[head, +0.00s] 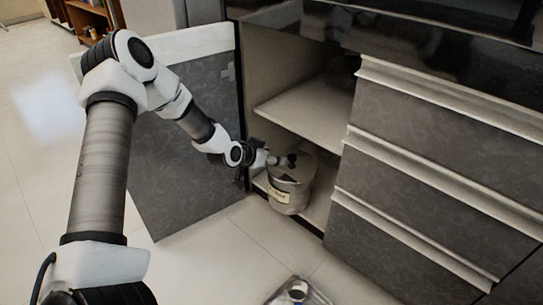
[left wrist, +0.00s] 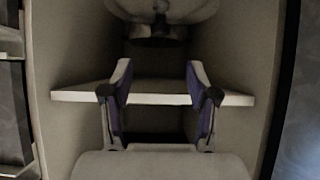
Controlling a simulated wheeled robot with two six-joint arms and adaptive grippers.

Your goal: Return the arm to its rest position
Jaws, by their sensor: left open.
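The clay pot (head: 290,190) is grey-beige with a pale label and stands upright on the cabinet's bottom board, near the opening. In the left wrist view a rounded pale body with a dark lower part, seemingly the pot (left wrist: 162,10), is cut off by the top edge. My left gripper (head: 277,160) is at the pot's upper left, close to its top; I cannot tell whether they touch. In the left wrist view its two fingers (left wrist: 160,85) are spread, with nothing held between them. My right gripper is not in view.
The cabinet door (head: 190,140) stands open left of the pot, beside my left arm. A shelf (head: 305,110) is above the pot and also shows in the left wrist view (left wrist: 150,98). Drawers (head: 430,160) are on the right. The tiled floor (head: 200,265) in front looks mostly clear.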

